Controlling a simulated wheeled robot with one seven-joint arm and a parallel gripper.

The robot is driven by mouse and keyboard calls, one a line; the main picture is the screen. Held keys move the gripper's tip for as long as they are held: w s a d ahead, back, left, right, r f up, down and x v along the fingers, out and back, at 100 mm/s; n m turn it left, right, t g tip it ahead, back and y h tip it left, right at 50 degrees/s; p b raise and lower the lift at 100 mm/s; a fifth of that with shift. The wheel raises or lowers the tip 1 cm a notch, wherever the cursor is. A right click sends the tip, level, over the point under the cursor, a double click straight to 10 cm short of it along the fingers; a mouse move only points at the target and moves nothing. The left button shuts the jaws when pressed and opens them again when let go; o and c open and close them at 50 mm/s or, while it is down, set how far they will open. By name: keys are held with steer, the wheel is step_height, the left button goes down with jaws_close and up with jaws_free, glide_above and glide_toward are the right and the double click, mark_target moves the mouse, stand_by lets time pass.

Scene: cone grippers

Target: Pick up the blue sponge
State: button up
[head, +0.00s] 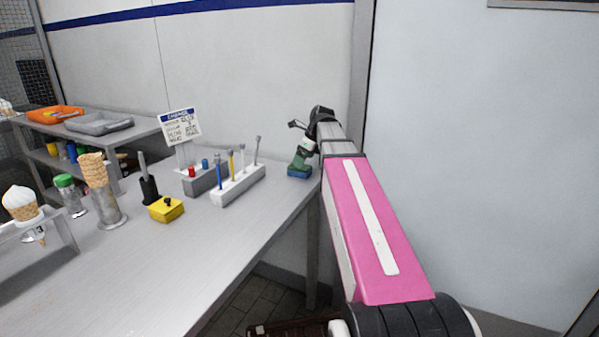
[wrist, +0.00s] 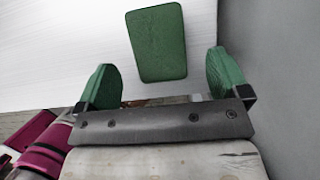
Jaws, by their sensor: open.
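The blue sponge (head: 299,174) lies on the steel table (head: 150,265) near its far right corner. In the wrist view the sponge (wrist: 158,42) shows a green upper face and sits ahead of the gap between the fingers. My gripper (head: 300,160) has green fingers and is just above the sponge in the head view, covering part of it. In the wrist view my gripper (wrist: 165,77) is open, one finger to each side, with nothing between the pads. Whether a finger touches the sponge cannot be told.
A white holder (head: 238,188) with several upright tools stands left of the sponge. Beside it are a grey block (head: 207,181), a yellow box (head: 166,210) and a sign (head: 181,126). Wall panels rise behind and right of the table. The table's front middle is clear.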

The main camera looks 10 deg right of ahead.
steer(key=shift+x, duration=2.55)
steer(key=shift+s, duration=0.1)
steer(key=c, duration=1)
